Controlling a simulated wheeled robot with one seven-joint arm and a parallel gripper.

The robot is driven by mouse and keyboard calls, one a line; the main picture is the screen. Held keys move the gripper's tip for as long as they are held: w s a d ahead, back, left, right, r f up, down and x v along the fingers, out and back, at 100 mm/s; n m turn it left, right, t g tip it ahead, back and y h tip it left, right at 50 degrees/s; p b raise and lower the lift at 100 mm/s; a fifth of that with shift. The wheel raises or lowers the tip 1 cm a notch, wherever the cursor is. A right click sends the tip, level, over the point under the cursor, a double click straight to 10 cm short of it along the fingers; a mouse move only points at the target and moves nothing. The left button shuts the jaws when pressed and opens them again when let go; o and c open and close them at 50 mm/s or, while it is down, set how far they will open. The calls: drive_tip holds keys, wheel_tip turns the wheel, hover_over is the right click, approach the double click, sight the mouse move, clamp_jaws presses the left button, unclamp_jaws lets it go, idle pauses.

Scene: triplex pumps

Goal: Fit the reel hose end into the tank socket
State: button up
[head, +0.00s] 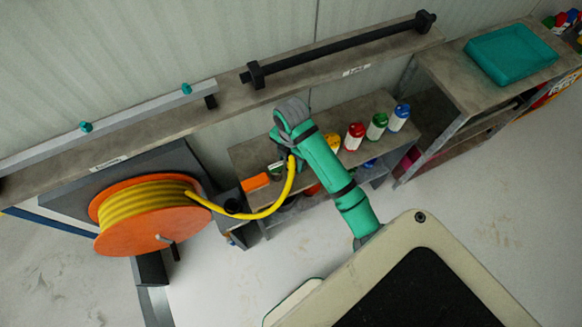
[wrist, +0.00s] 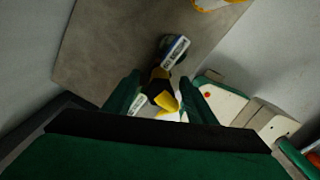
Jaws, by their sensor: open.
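The reel (head: 140,240) has orange flanges and a wound yellow hose, and stands at the left in the head view. The hose (head: 262,214) runs from it in a sagging loop up to my gripper, which is largely hidden behind my green arm there. In the wrist view my gripper (wrist: 161,88) is open, its two green fingers on either side of the yellow and black hose end (wrist: 158,93). I cannot tell whether they touch it. A small white and blue fitting (wrist: 175,52) lies just beyond it. I cannot make out the tank socket with certainty.
A low bench (head: 245,152) below my arm carries red (head: 354,136), green (head: 376,126) and blue (head: 399,117) capped bottles. An orange block (head: 255,182) lies near the hose. A long shelf with a black bar (head: 340,47) runs behind. A teal tray (head: 511,53) sits at right.

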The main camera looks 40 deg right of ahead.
sight(291, 168)
drive_tip(key=shift+f, duration=2.8)
clamp_jaws()
